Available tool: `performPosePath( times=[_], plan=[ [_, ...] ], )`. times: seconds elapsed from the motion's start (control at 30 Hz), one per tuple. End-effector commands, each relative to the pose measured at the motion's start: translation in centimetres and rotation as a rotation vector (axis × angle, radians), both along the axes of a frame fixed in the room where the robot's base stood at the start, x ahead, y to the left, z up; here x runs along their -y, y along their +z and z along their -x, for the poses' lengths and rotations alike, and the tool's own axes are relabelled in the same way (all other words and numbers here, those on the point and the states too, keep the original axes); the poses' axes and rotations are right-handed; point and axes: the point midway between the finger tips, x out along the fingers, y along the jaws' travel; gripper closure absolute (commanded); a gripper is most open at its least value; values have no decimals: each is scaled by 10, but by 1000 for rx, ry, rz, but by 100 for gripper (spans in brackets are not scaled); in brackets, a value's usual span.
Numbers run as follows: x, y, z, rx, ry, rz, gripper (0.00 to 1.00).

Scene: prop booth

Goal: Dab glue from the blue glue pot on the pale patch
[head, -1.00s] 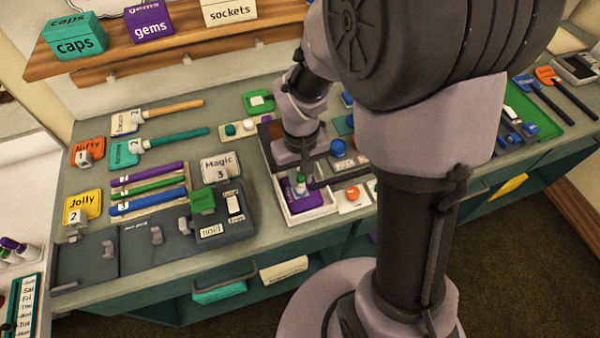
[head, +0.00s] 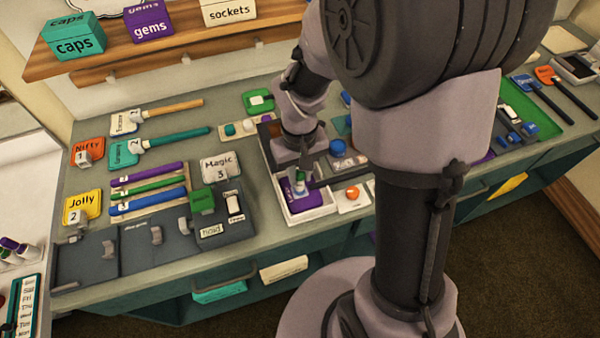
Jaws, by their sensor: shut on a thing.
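My gripper (head: 299,176) points down over the white tray (head: 322,210) at the middle of the bench. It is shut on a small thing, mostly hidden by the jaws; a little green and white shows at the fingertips. A purple piece (head: 302,202) with pale marks lies in the tray just under the fingertips; I cannot tell whether they touch. A round blue thing (head: 337,147), perhaps the blue glue pot, stands right of the gripper behind a small label. I cannot tell which surface is the pale patch; my arm hides part of the bench.
A dark panel (head: 222,228) with a green block is to the left, beside several coloured sticks (head: 148,190). A shelf (head: 160,55) with boxes hangs above. My arm covers the bench's right middle.

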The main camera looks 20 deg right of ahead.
Motion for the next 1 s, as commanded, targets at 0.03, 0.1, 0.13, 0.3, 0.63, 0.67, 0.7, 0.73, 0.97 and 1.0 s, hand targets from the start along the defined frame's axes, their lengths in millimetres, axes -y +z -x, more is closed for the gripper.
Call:
performPosePath(
  times=[0.03,0.1,0.13,0.3,0.63,0.67,0.7,0.73,0.97,1.0],
  plan=[
    [0,0,0,0,0,0,100],
    [0,0,0,0,0,0,100],
    [0,0,0,0,0,0,100],
    [0,10,0,1,0,0,100],
    [0,49,0,1,0,0,100],
    [0,52,0,1,0,0,100],
    [0,56,0,1,0,0,100],
    [0,60,0,1,0,0,100],
    [0,72,0,1,0,0,100],
    [0,71,0,1,0,0,100]
  ],
)
